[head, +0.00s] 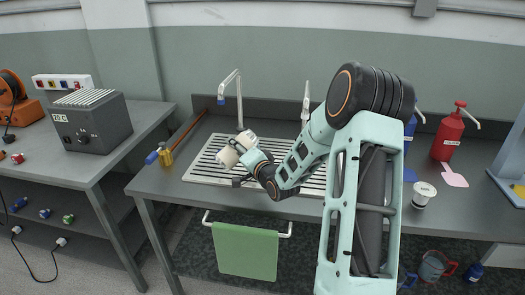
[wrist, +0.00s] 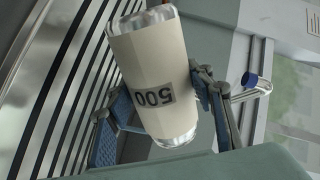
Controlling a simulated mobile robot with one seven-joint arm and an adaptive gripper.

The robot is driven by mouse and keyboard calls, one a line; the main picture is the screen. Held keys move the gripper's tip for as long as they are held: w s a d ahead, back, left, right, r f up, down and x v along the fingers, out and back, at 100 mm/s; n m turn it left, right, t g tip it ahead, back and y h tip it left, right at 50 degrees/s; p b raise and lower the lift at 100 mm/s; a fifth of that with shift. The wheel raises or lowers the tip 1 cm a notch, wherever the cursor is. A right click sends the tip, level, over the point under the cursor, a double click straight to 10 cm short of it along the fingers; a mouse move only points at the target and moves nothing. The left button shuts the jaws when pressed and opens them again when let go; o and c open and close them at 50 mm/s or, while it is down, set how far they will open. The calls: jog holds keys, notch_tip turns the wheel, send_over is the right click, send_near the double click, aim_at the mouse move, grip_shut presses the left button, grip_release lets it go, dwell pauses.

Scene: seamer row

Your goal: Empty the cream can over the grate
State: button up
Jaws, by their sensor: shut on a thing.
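The cream can (wrist: 146,62) has a cream body, silver ends and a "500" label that reads upside down in the wrist view. My gripper (wrist: 163,108) is shut around its body, with one blue-padded finger on each side. In the head view the can (head: 228,157) is held tilted above the slatted metal grate (head: 204,166), partly covered by my gripper (head: 240,151). The grate's slats (wrist: 62,95) also show left of the can in the wrist view. I cannot see the can's opening or any liquid.
A tap (head: 239,92) stands behind the grate, with a second spout to its right. A blue-and-brass tool (head: 164,156) lies left of the grate. A red pump bottle (head: 447,134) and a white spool (head: 422,195) are at the right. A green towel (head: 245,251) hangs in front.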

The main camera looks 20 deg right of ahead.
jog(key=shift+f+m+p, duration=0.1)
jog(key=shift+m+p, duration=0.7)
jog(key=shift+p, duration=0.2)
dwell(1.2)
jog(key=shift+w+d+r+m+y+p, duration=0.15)
jog(key=shift+d+r+m+y+p, duration=0.4)
jog(key=shift+p, duration=0.9)
dwell(1.4)
jog(key=shift+d+r+m+p, duration=0.3)
jog(key=shift+r+m+p, duration=0.5)
jog(key=shift+p, duration=0.65)
dwell(1.5)
